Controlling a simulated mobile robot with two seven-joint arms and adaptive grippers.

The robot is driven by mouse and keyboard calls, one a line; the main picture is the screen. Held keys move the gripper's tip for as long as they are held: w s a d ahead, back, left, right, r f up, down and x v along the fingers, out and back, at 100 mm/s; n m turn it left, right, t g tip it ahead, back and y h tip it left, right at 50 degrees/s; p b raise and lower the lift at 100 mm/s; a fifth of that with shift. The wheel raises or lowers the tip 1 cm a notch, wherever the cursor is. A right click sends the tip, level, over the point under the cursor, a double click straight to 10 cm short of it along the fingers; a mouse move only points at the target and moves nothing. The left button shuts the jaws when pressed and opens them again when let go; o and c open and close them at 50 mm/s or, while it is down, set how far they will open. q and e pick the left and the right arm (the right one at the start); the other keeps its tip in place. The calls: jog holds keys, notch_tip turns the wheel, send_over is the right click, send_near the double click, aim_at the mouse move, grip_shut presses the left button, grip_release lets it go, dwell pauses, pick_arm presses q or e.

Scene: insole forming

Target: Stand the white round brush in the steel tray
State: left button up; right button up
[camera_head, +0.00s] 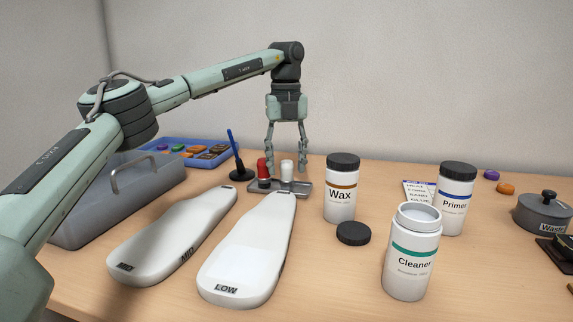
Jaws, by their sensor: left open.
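The steel tray (304,187) lies on the table behind the two white insole forms. The white round brush (287,171) stands upright at the tray, its white end up; its lower end is small and partly hidden. A red-topped brush (264,168) stands upright to its left. My left gripper (287,164) points down and is open, with one finger on each side of the white brush. I cannot tell whether the fingers touch it. My right gripper is out of view.
White forms marked LOW (245,255) and MID (170,240) lie in front. Wax (340,205), Primer (455,215) and open Cleaner (410,275) jars stand right, with a loose black lid (353,233). A grey bin (120,200), blue tray (172,146) and blue-handled tool (233,150) are left.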

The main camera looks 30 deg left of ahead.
aim_at(286, 161)
pick_arm(q)
notch_tip(286, 161, up, 12)
jog(key=p, duration=0.1)
jog(key=shift+f, duration=0.2)
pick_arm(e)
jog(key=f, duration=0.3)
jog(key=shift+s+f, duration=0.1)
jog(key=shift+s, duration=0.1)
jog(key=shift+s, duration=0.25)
